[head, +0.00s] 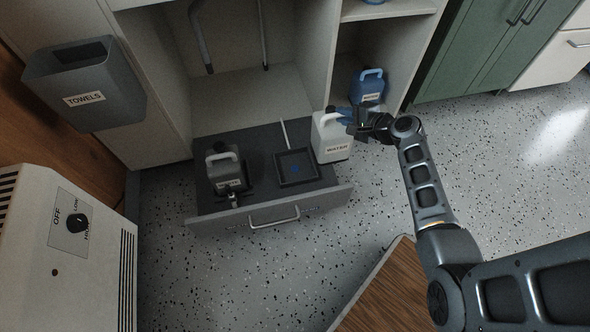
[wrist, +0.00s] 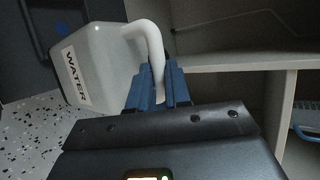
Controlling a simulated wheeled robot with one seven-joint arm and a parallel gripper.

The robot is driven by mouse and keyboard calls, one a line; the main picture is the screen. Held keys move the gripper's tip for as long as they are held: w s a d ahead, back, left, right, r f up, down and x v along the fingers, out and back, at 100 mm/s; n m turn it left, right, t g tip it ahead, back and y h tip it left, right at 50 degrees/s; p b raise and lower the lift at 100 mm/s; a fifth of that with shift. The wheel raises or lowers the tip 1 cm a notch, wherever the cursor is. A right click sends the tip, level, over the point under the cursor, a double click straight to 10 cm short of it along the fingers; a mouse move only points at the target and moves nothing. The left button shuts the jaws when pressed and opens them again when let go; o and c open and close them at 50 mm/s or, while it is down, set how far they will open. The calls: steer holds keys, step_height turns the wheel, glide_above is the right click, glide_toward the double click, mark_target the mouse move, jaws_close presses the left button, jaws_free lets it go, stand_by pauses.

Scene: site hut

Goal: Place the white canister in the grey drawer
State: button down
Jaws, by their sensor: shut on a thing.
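The white canister (head: 331,138) is upright with a dark-lettered label that reads WATER in the wrist view (wrist: 105,62). My gripper (head: 350,114) is shut on the canister's handle, with the handle between its blue fingers (wrist: 163,88) in the wrist view. The grey drawer (head: 270,212) is pulled open below the cabinet. The canister is at the drawer's right end in the head view. I cannot tell whether its base touches anything.
A grey canister (head: 224,168) stands in the drawer's left part. A square dark tray (head: 297,167) with a blue mark lies in its middle right. A blue canister (head: 368,88) stands in the right cabinet bay. A towel bin (head: 85,84) and heater (head: 62,250) are left.

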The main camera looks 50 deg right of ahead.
steer(key=shift+a+b, duration=0.25)
steer(key=shift+b, duration=0.15)
steer(key=w+a+f+b, duration=0.5)
steer(key=w+a+f, duration=0.3)
steer(key=f, duration=0.2)
steer(key=shift+w+f, duration=0.15)
steer(key=shift+f, duration=0.1)
steer(key=c, duration=1.5)
jaws_free()
steer(key=shift+f, duration=0.3)
steer(key=o, duration=0.4)
steer(key=shift+r, duration=0.15)
